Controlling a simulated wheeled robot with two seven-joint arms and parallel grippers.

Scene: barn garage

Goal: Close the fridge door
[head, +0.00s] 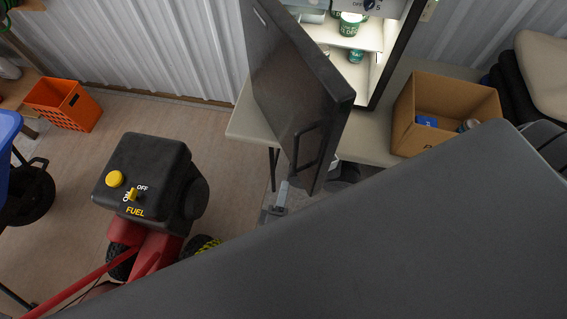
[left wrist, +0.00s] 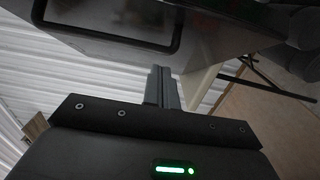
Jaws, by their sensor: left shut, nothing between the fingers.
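The fridge door (head: 290,90) is dark and stands wide open, swung out toward me from the lit fridge interior (head: 355,60). Its handle (head: 308,148) is on the door's lower part in the head view. My left gripper (head: 283,192) is shut and empty, just below the door's bottom left corner area near the handle. In the left wrist view my left gripper (left wrist: 162,88) points toward the door (left wrist: 215,25), with the handle frame (left wrist: 110,25) above it. I cannot tell whether the fingertips touch the door. A large grey part of my arm hides the lower right. My right gripper is not in view.
The fridge stands on a light table (head: 250,122) beside a cardboard box (head: 445,105). A black fuel tank machine (head: 145,175) with red parts stands at left on the floor. An orange crate (head: 64,104) sits by the wall. Floor between them is open.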

